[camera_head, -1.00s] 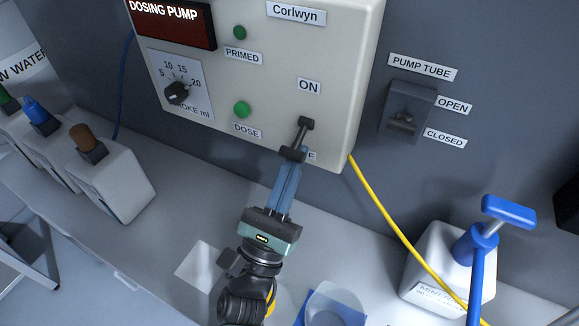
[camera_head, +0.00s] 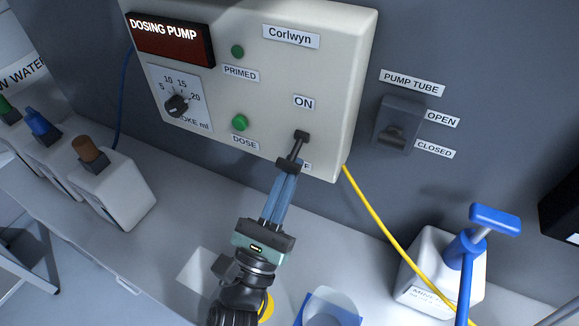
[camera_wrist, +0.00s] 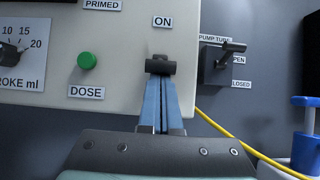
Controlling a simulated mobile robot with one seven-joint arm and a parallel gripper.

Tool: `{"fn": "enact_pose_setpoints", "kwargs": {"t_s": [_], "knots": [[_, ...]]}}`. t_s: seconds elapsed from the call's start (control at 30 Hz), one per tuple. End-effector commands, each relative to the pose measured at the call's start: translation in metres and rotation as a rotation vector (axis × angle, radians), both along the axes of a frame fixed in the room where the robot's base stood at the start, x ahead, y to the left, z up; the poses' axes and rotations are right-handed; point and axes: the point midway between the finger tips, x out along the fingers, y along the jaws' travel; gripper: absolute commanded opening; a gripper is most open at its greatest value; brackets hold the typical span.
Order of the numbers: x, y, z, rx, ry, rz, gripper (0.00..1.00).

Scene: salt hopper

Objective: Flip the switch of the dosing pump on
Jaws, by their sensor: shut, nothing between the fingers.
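The dosing pump (camera_head: 336,90) is a cream box on the grey wall; part of it shows in the wrist view (camera_wrist: 120,40). Its switch (camera_head: 300,138) is a black lever below the ON label, slanting down towards the label below, which my fingers partly hide. The lever's crossbar shows in the wrist view (camera_wrist: 160,67). My gripper (camera_head: 287,170) is shut and empty, with its blue fingertips at the crossbar from below. They look touching or nearly so. In the wrist view my fingers (camera_wrist: 161,85) end just under the crossbar.
Right of the pump is a pump tube lever (camera_head: 392,136) with OPEN and CLOSED labels. A yellow cable (camera_head: 380,232) runs down to the right, by a white container with a blue hand pump (camera_head: 465,245). White bottles (camera_head: 112,195) stand left. A green DOSE button (camera_head: 240,122) is nearby.

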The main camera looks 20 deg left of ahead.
Motion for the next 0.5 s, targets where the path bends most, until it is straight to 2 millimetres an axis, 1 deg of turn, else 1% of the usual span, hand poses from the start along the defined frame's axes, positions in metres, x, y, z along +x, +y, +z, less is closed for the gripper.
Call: {"fn": "enact_pose_setpoints", "kwargs": {"t_s": [0.03,0.27,0.4,0.5], "knots": [[-0.001,0.000,0.006,0.002,0.015,0.001,0.00],[-0.006,0.000,0.018,0.008,0.134,0.001,0.00],[-0.009,0.000,0.026,0.012,0.241,0.000,0.00],[-0.010,-0.001,0.028,0.014,0.313,-0.002,0.00]]}}
